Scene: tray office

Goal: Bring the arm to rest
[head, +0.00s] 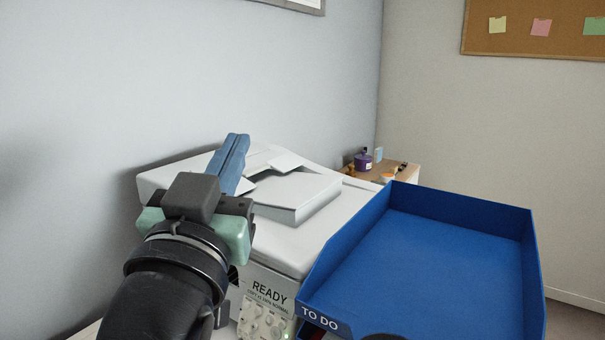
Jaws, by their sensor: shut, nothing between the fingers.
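My gripper (236,150) is at the left of the head view, at the end of my raised black arm. Its blue fingers are shut together with nothing between them. They point up and away from me, in front of the white printer in this view. I cannot tell how far above or before the printer they are. My wrist hides part of the printer's left side.
A white printer (318,232) with a "READY" label stands at the centre. A blue tray (335,255) marked "TO DO" is at the right; its visible floor is empty. Behind, a wooden surface (408,168) holds small items. A wall is at the left.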

